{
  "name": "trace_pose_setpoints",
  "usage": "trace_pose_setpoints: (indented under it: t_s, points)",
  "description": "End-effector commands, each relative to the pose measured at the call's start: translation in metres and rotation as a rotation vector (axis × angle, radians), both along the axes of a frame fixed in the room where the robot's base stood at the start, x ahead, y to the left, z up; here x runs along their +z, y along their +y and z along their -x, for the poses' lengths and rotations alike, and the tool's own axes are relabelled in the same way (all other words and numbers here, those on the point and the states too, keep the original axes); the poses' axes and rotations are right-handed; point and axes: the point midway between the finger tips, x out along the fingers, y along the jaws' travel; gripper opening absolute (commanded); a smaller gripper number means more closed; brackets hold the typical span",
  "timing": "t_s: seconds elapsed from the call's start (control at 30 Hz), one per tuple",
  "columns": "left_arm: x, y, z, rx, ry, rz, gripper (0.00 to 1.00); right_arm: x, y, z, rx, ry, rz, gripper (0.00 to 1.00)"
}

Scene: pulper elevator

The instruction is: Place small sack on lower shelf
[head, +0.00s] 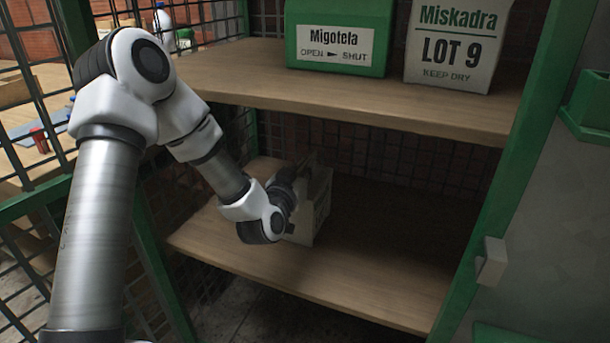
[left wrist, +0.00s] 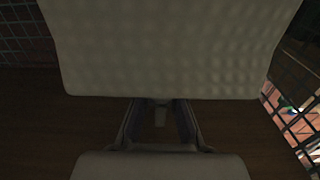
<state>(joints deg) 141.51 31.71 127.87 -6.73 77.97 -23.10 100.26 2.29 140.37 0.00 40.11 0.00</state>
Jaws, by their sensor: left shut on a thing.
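The small sack (head: 320,200) is a pale, boxy bag at the left part of the lower shelf (head: 370,275), partly hidden behind my left wrist in the head view. In the left wrist view the sack (left wrist: 180,50) fills the upper part of the picture. My left gripper (left wrist: 160,108) is shut on the sack; in the head view its fingers are mostly hidden. The sack looks upright and at the shelf surface, but I cannot tell whether its base touches. My right gripper is not in view.
The upper shelf (head: 330,97) holds a green Migotela box (head: 340,60) and a white Miskadra LOT 9 sack (head: 450,50). A green post (head: 500,180) bounds the right side, and wire mesh closes the left and back. The lower shelf is clear to the right.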

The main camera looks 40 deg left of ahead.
Motion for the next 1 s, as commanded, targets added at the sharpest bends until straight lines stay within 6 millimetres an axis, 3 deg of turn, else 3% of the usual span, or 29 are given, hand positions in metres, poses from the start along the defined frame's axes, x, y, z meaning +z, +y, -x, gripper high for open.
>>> trace_pose_setpoints:
  t_s: [0.33,0.4,0.43,0.77,0.87,1.0]
  points:
    - [-0.006,0.0,0.0,0.001,-0.005,-0.001,0.0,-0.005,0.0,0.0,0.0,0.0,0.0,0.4]
    - [-0.007,0.0,0.0,0.0,-0.001,0.0,0.26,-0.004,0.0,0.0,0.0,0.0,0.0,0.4]
    - [-0.007,0.0,0.0,0.0,-0.001,0.0,0.33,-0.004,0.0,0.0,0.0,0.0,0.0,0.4]
    - [-0.004,0.0,0.0,0.001,-0.002,0.0,0.33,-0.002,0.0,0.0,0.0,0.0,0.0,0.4]
    - [-0.005,-0.003,0.01,0.0,0.001,0.002,0.33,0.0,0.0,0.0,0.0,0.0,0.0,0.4]
    - [-0.004,-0.01,0.041,0.001,0.004,0.005,0.33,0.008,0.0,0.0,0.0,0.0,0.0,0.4]
